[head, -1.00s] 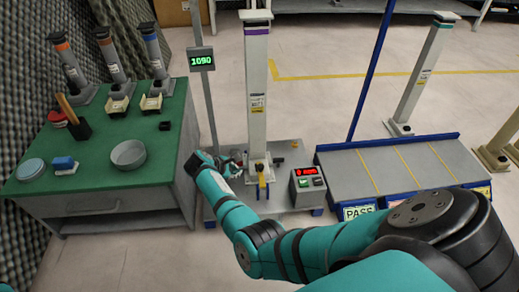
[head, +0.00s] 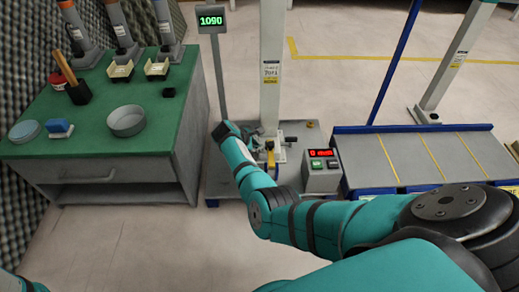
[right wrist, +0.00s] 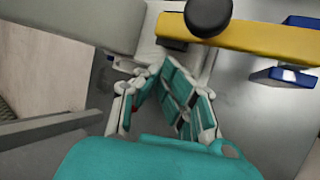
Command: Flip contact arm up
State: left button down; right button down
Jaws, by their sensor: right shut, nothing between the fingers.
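The yellow contact arm (head: 270,158) is at the foot of the tall white column (head: 271,75) on a low grey platform. In the right wrist view it is a yellow bar (right wrist: 265,38) crossing the top right, with a round black knob (right wrist: 208,15) over its left part. My right gripper (head: 252,136) is beside the column foot, just left of the yellow arm. In the right wrist view its fingers (right wrist: 175,82) are shut and empty, below the bar and apart from it in the picture. The gap in depth is unclear. My left gripper is out of view.
A control box (head: 321,170) with a red display and buttons stands right of the column. A green-topped bench (head: 80,142) is on the left.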

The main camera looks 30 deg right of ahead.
jog(key=shift+s+r, duration=0.7)
jog(key=shift+r, duration=0.2)
jog(key=shift+s+d+r, duration=0.15)
jog(key=shift+s+r, duration=0.4)
jog(key=shift+r, duration=0.1)
